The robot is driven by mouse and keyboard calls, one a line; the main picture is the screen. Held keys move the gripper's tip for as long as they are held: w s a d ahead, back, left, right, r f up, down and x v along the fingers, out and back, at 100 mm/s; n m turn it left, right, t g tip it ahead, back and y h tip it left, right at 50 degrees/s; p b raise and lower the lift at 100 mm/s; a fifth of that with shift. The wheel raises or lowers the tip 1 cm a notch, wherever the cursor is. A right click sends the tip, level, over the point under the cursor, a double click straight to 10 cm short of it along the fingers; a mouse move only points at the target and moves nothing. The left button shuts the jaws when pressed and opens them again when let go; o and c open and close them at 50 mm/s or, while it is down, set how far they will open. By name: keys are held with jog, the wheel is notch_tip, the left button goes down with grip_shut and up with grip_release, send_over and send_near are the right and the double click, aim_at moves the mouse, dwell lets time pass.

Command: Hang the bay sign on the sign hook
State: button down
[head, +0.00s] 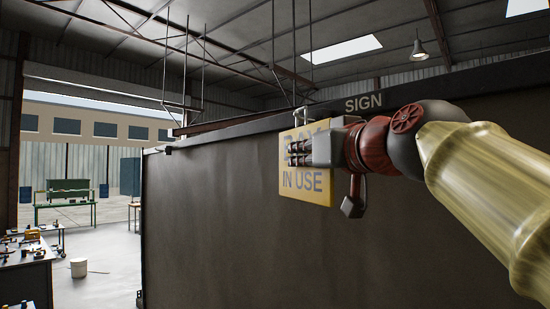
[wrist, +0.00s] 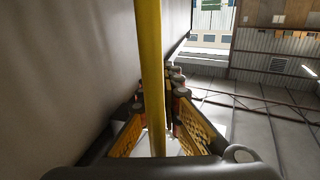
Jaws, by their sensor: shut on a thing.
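The bay sign (head: 305,188) is a yellow plate with grey lettering, "IN USE" readable below. It hangs upright in front of the dark panel, just below its top rail. My gripper (head: 299,152) is shut on the bay sign and covers part of its upper lettering. In the wrist view the sign (wrist: 151,70) shows edge-on as a yellow strip between my gripper's fingers (wrist: 155,133). The sign hook (head: 301,114) appears as a small pale metal piece at the sign's top edge, left of the "SIGN" label. Whether the sign is on the hook I cannot tell.
The dark panel (head: 210,220) stands close behind the sign, with a black top rail (head: 235,130). The floor between is open.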

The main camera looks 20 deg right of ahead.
jog(key=shift+w+d+f+b, duration=0.25)
jog(key=shift+d+f+b, duration=0.35)
jog(key=shift+b, duration=0.55)
jog(key=shift+d+r, duration=0.1)
jog(key=shift+d, duration=0.05)
dwell(0.4)
jog(key=c, duration=2)
grip_release()
jog(key=shift+o, duration=0.4)
jog(key=s+d, duration=0.1)
jog(key=s, duration=1)
jog(key=shift+s+d, duration=0.3)
jog(key=shift+s, duration=0.1)
